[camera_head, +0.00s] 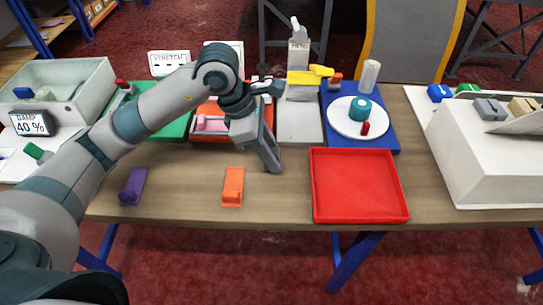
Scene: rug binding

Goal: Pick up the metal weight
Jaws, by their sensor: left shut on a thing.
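My left arm comes in from the left, and its gripper (271,163) points down at the table just left of the red tray (362,215). The gripper is shut on a small grey thing at its fingertips, low over or on the table top. This looks like the metal weight, but the fingers hide most of it and it blends with their grey. I cannot tell whether it touches the table. My right gripper is not in view.
An orange block (233,186) and a purple block (132,187) lie on the front of the table (190,205). A blue mat (387,140) with a white plate (345,127) is behind the red tray. A white box (475,160) stands at right, a grey bin (95,85) at left.

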